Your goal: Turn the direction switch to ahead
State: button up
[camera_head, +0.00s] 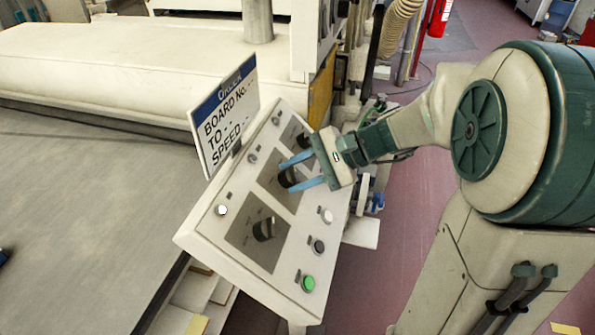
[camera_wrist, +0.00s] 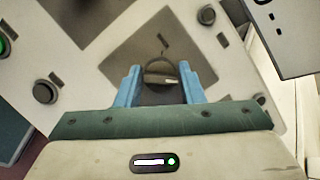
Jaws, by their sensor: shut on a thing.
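A sloped white control panel (camera_head: 196,237) carries three black rotary knobs on dark plates; their labels are too small to read, so I cannot tell which is named the direction switch. My gripper (camera_head: 288,177) is at the middle knob (camera_head: 290,179), its blue fingers on either side of it. In the wrist view my gripper (camera_wrist: 160,92) is shut on this knob (camera_wrist: 158,76), whose pale pointer mark lies roughly crosswise between the fingers. The near knob (camera_head: 264,229) and the far knob (camera_head: 303,140) are clear of the fingers.
A sign (camera_head: 225,115) reading "BOARD No., TO, SPEED" stands along the panel's left edge. A green button (camera_head: 308,283), a dark button (camera_head: 318,246) and a white button (camera_head: 327,216) line its right side. A wide grey conveyor surface (camera_head: 80,220) lies to the left.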

jog(key=shift+f, duration=0.1)
dwell(0.3)
jog(key=o, duration=0.9)
jog(key=shift+o, duration=0.2)
jog(key=b+v, duration=0.1)
jog(key=v, duration=1.3)
jog(key=shift+s+a, duration=0.1)
jog(key=shift+a, duration=0.05)
jog(key=s+f+n+t+h, duration=0.2)
jog(key=s+f+n+h, duration=0.7)
jog(key=s+f+h, duration=0.1)
jog(key=shift+s+f+n+h, duration=0.35)
jog(key=shift+s+h, duration=0.4)
jog(key=shift+h, duration=0.15)
